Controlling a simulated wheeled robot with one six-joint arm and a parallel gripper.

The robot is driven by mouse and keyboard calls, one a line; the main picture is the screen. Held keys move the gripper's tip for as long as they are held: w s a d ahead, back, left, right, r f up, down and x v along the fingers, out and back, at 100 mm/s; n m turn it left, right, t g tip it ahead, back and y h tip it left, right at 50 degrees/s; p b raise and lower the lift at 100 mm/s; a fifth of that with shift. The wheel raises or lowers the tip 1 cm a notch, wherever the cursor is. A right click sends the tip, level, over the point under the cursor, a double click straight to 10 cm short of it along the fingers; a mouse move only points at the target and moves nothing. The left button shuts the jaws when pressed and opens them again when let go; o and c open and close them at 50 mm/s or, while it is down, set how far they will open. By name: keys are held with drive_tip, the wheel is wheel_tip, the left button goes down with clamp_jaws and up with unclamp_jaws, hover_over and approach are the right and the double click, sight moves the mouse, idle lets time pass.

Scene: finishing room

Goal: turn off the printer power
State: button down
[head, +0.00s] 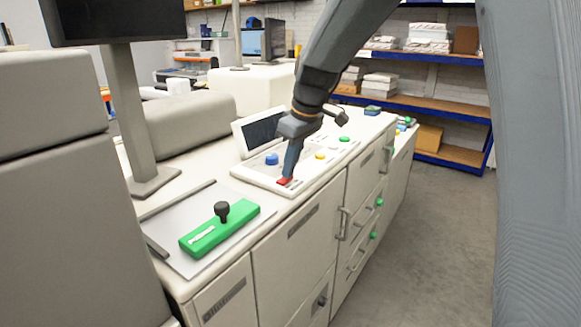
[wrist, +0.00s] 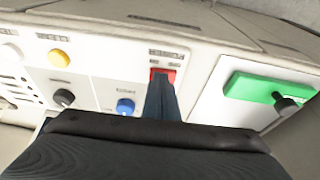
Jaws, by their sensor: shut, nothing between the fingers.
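The printer's control panel (head: 247,173) is a pale panel on the long white machine, with a small tilted screen (head: 262,132) behind it. A red switch (head: 284,182) sits at the panel's near front corner. My gripper (head: 287,177) is shut and empty, pointing down with its fingertips at the red switch. In the wrist view the red switch (wrist: 170,73) shows around the ends of the fingers, which cover part of it. I cannot tell whether the fingertips press it, or its on or off position.
A blue knob (head: 271,159), a yellow button (head: 320,156) and a green button (head: 344,139) are on the panel. A green block with a black knob (head: 220,229) lies nearer on a grey plate. A monitor post (head: 133,115) stands left. Grey floor (head: 430,240) is clear at right.

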wheel_tip(320, 180, up, 4)
drive_tip(key=p, duration=0.2)
drive_tip(key=shift+s+p, duration=0.1)
drive_tip(key=shift+p, duration=0.3)
drive_tip(key=b+v, duration=0.3)
drive_tip(key=v, duration=0.6)
drive_tip(key=shift+s+a+r, duration=0.2)
drive_tip(key=shift+s+r, duration=0.2)
drive_tip(key=shift+s, duration=0.05)
drive_tip(key=s+d+f+m+h, duration=0.1)
drive_tip(key=s+d+f+m, duration=0.4)
drive_tip(key=s+f, duration=0.5)
drive_tip(key=s+d+f+m+h+b, duration=0.1)
drive_tip(key=s+d+f+m, duration=0.4)
drive_tip(key=s+f, duration=0.6)
wheel_tip(320, 180, down, 6)
drive_tip(key=shift+d+g, duration=0.4)
drive_tip(key=shift+d, duration=0.4)
drive_tip(key=c, duration=2.5)
unclamp_jaws()
drive_tip(key=shift+s, duration=0.1)
